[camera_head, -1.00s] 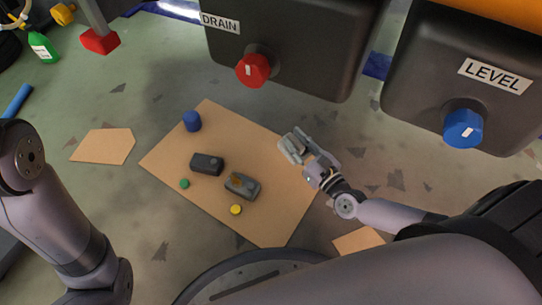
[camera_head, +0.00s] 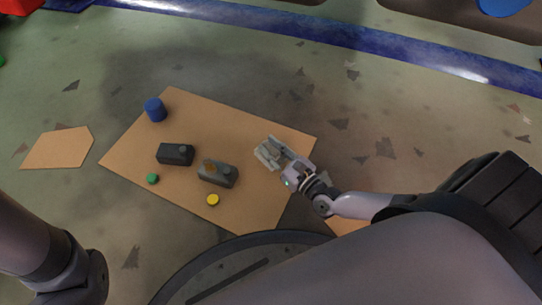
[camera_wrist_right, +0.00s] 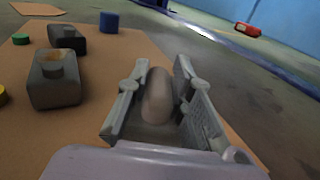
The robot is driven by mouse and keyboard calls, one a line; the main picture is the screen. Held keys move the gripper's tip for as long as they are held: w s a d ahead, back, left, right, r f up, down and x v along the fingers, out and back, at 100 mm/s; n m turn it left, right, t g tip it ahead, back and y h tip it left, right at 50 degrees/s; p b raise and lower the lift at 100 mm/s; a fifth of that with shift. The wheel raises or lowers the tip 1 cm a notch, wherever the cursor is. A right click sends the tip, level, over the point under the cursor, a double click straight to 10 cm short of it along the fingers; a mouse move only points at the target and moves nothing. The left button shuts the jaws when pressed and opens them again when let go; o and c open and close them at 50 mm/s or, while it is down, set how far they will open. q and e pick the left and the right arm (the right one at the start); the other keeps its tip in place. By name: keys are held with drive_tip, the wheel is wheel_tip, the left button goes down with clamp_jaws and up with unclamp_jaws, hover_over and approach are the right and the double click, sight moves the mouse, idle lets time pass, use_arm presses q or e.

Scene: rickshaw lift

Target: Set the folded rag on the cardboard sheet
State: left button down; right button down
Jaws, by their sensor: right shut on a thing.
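The cardboard sheet (camera_head: 240,128) lies flat on the floor in the head view, and its surface also shows in the wrist view (camera_wrist_right: 100,140). My right gripper (camera_head: 272,150) is over the right part of the sheet. In the wrist view, the right gripper (camera_wrist_right: 160,78) is shut on a rounded grey-beige bundle, the folded rag (camera_wrist_right: 157,95). The rag sits between the two fingers, its lower part hidden by the gripper. Whether it touches the sheet I cannot tell. My left gripper is out of view.
On the sheet are a blue cylinder (camera_head: 155,109), a dark block (camera_head: 175,154), a grey block with a brown patch (camera_head: 218,174), a green cap (camera_head: 152,178) and a yellow cap (camera_head: 213,200). A smaller cardboard piece (camera_head: 58,149) lies left. The sheet's upper middle is clear.

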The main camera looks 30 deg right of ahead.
wheel_tip(320, 180, down, 4)
drive_tip(key=shift+r+b, duration=0.1)
drive_tip(key=shift+b, duration=1.05)
drive_tip(key=shift+r, duration=0.15)
drive_tip(key=c, duration=1.4)
unclamp_jaws()
drive_tip(key=p+v, duration=0.5)
drive_tip(key=v, duration=0.6)
drive_tip(key=shift+s+d, duration=0.1)
drive_tip(key=shift+s, duration=0.4)
